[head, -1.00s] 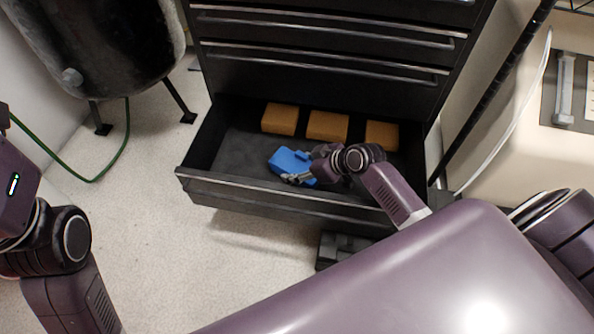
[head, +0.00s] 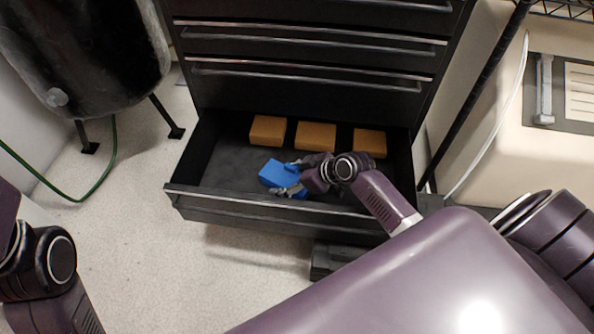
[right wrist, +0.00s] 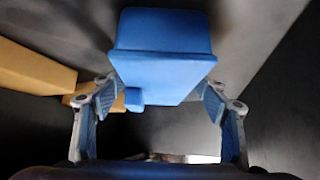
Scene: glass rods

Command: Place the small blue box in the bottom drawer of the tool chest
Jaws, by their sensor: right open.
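The small blue box (head: 277,173) is inside the open bottom drawer (head: 222,165) of the black tool chest (head: 300,95), left of the middle and behind the drawer's front. My right gripper (head: 290,187) reaches into the drawer beside the box. In the right wrist view the blue box (right wrist: 160,55) is just beyond and between the spread fingers (right wrist: 160,110), which are open. I cannot tell whether a finger touches it. My left arm shows at the left edge of the head view, but its gripper is out of view.
Three orange-brown blocks (head: 315,137) line the back of the drawer. The drawers above are shut. A black tank (head: 85,60) on legs stands at the left, with a green hose (head: 100,185) on the floor. A beige cabinet (head: 490,110) stands at the right.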

